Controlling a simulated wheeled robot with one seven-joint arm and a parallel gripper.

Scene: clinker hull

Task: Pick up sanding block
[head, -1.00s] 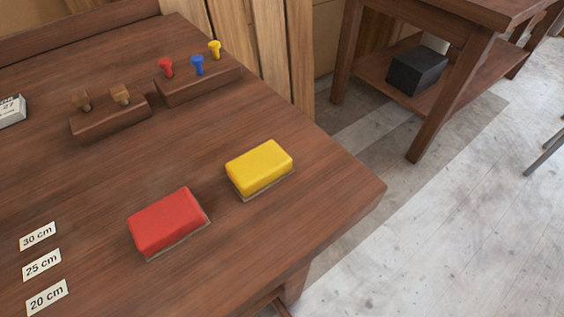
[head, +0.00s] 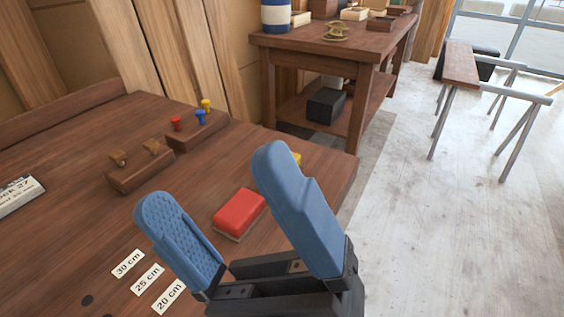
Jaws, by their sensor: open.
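A red sanding block (head: 240,211) with a thin pale base lies flat on the wooden bench. In the head view it shows between the two blue fingers of my gripper (head: 222,205), which are spread apart with nothing between them. The gripper looks nearer the camera than the block; I cannot tell its height above the bench. A yellow sanding block (head: 296,158) lies beyond the red one, mostly hidden behind the right finger.
Wooden racks hold brown pegs (head: 151,147) and red, blue and yellow pegs (head: 200,115). Length labels (head: 147,279) lie near the front. A second table (head: 330,52) stands behind with a black box (head: 325,105) on its shelf. Floor at right is clear up to trestles (head: 462,68).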

